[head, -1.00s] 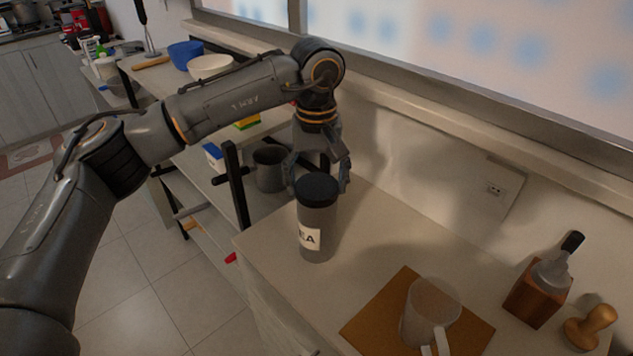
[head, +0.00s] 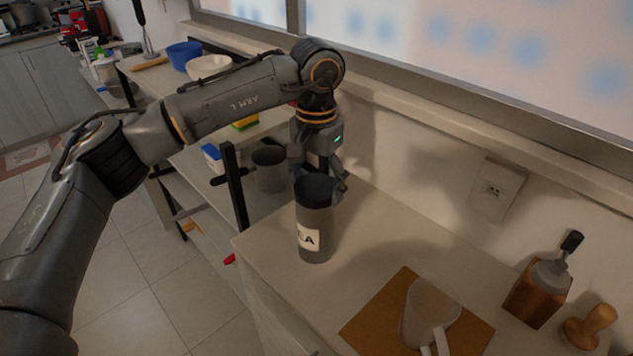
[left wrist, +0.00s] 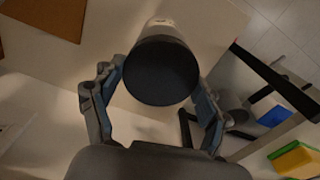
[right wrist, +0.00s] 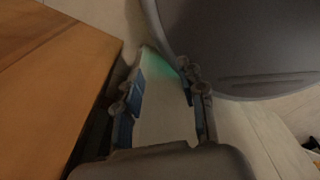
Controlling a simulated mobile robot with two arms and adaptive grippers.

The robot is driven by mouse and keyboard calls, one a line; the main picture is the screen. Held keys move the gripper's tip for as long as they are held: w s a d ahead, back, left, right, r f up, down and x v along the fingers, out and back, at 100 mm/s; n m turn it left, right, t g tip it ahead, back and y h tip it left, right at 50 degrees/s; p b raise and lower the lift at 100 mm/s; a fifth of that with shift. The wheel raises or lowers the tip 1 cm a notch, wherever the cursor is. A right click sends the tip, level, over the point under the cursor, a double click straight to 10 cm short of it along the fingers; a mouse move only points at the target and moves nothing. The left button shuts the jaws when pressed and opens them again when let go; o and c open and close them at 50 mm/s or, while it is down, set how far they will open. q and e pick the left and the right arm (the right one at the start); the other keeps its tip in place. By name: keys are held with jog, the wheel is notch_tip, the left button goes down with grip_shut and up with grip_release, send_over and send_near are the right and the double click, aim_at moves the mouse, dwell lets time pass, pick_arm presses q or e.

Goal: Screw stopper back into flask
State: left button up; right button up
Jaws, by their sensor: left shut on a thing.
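The flask (head: 315,228) is a dark grey cylinder with a partly visible white label, upright on the counter. Its black stopper (head: 315,188) sits on its top; I cannot tell how far it is screwed in. My left gripper (head: 318,180) comes down from above and is shut on the stopper. In the left wrist view, the round black stopper (left wrist: 161,70) lies between the two fingers (left wrist: 158,98), with part of the flask's pale label showing beyond it. My right gripper (right wrist: 162,95) shows only in the right wrist view, open and empty, with its fingers apart.
A wooden block with a bottle-like tool (head: 540,292) and a wooden tamper (head: 588,326) are further right. A grey mug (head: 269,170) sits on the shelf behind left.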

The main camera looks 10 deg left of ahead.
pick_arm(q)
jog(key=shift+m, duration=1.1)
jog(key=o, duration=1.2)
